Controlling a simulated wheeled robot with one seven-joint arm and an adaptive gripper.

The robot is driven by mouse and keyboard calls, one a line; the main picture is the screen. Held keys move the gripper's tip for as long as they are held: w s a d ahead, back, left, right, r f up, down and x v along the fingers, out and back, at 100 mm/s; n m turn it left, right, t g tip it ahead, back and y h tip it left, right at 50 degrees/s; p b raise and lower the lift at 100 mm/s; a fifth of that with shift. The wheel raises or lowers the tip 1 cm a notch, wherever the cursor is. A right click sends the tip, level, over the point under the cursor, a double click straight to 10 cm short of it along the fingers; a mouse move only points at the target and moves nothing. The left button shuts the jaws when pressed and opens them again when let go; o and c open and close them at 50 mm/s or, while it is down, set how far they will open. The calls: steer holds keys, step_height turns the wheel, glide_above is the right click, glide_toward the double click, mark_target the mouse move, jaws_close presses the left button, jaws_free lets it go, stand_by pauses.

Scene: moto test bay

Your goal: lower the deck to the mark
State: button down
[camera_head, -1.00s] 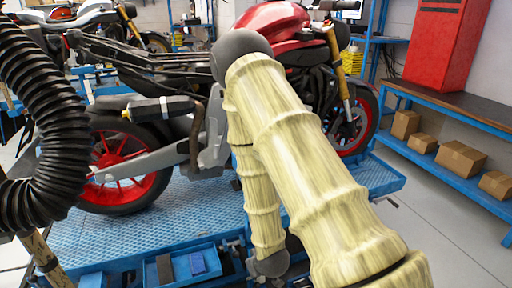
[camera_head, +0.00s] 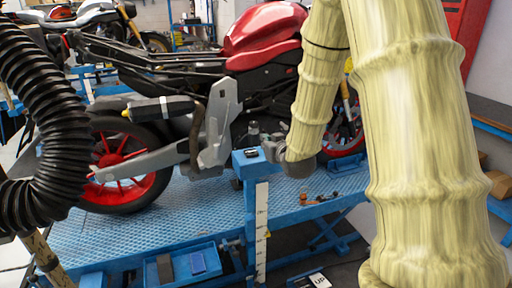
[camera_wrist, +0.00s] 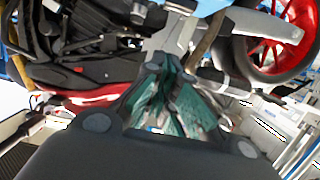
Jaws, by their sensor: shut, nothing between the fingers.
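The deck (camera_head: 110,232) is the blue diamond-plate top of a motorcycle lift, with a red and black motorcycle (camera_head: 262,35) on it. A blue post (camera_head: 250,215) stands at its near edge, carrying a white graduated scale (camera_head: 261,230). A small yellowish pointer (camera_head: 267,234) shows beside the scale, low down. A small black part (camera_head: 250,153) sits on the post's top. My gripper (camera_wrist: 165,75) is shut and empty in the wrist view, its teal-padded fingers together. In the head view it is partly hidden by my arm, close to the post's top; contact cannot be told.
A card or plate reading "UP" (camera_head: 318,281) is low in front of the lift. Small loose parts (camera_head: 318,198) lie on the deck's right side. A ribbed black hose (camera_head: 45,120) hangs at left. A blue bench (camera_head: 492,125) with boxes stands at right.

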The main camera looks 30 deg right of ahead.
stand_by(0.3)
steer(key=p, duration=0.4)
glide_above(251, 153)
steer(key=s+d, duration=0.1)
steer(key=s, duration=0.1)
step_height(251, 153, down, 2)
steer(key=shift+f, duration=0.1)
steer(key=shift+w+d+f+p, duration=0.1)
steer(key=shift+f+p, duration=0.1)
steer(key=shift+f, duration=0.15)
steer(key=shift+w+f+p, duration=0.1)
steer(key=shift+f+p, duration=0.05)
steer(key=shift+f, duration=0.2)
steer(key=shift+f+p, duration=0.55)
steer(key=shift+f, duration=0.9)
steer(key=shift+f, duration=0.1)
